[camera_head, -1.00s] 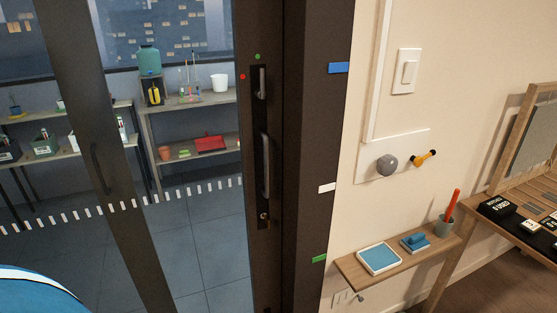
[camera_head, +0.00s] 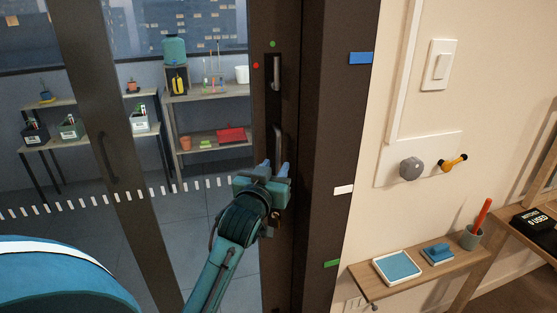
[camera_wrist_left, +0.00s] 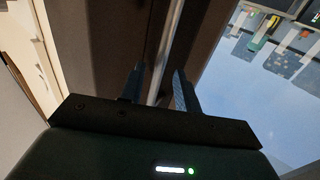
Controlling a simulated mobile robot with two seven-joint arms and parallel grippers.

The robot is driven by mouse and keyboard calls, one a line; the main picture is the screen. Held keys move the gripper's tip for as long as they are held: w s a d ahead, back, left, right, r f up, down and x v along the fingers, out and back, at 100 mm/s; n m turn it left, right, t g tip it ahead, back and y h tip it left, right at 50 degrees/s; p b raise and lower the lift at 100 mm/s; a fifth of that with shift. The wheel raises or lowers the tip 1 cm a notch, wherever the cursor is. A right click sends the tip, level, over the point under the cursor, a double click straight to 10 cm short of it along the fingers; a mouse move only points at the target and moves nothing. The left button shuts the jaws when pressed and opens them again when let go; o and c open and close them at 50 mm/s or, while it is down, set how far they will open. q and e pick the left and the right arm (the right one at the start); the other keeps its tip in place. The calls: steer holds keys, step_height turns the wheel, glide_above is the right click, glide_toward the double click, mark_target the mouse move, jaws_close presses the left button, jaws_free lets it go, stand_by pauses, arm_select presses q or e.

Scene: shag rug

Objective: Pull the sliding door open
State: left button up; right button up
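The sliding door is a glass panel with a dark frame (camera_head: 262,112); its edge stile stands beside the wide dark post. In the left wrist view, the pale handle bar (camera_wrist_left: 169,45) runs between the two separated fingers of the gripper (camera_wrist_left: 158,78). Contact with the bar cannot be told. My right gripper is not in view.
The dark post (camera_head: 335,120) carries blue, white and green tags. On the right wall are a switch (camera_head: 438,65), a grey knob (camera_head: 410,168) and a small wooden shelf (camera_head: 372,287) with a tray and cup. Shelves (camera_head: 205,93) stand behind the glass.

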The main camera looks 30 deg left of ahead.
mark_target(278, 164)
arm_select(q)
steer(key=shift+x, duration=1.85)
steer(key=shift+c, duration=0.4)
jaws_close()
